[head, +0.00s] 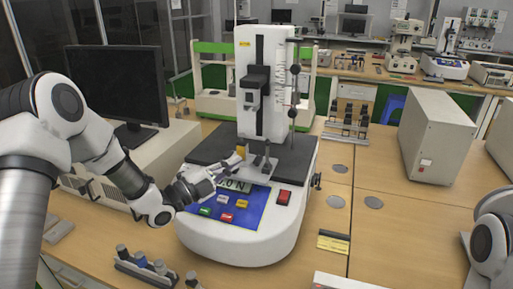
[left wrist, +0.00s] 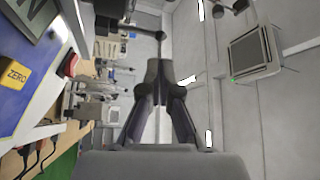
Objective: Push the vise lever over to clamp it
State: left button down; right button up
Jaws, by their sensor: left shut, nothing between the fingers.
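The test stand (head: 262,85) stands upright on a rounded white base with a black plate (head: 212,150). A small metal vise (head: 262,165) sits on that plate below the column; its lever is too small to make out clearly. My left gripper (head: 236,163) reaches in from the left above the display, close to the vise's left side. I cannot tell whether it touches the vise. In the left wrist view my left gripper (left wrist: 155,72) has its fingers together, with nothing between them. My right gripper is out of view.
The blue control panel (head: 230,206) with coloured buttons lies below my left gripper, and a red button (head: 284,198) is right of it. A monitor (head: 117,85) stands left and a beige cabinet (head: 436,135) right. Small parts (head: 145,265) lie in front.

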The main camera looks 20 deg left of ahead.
aim_at(267, 153)
pick_arm(q)
jog(key=p+x, duration=0.1)
jog(key=x, duration=0.6)
jog(key=shift+w+d+r+p, duration=0.1)
jog(key=shift+w+d+p, duration=0.1)
jog(key=shift+w+p, duration=0.15)
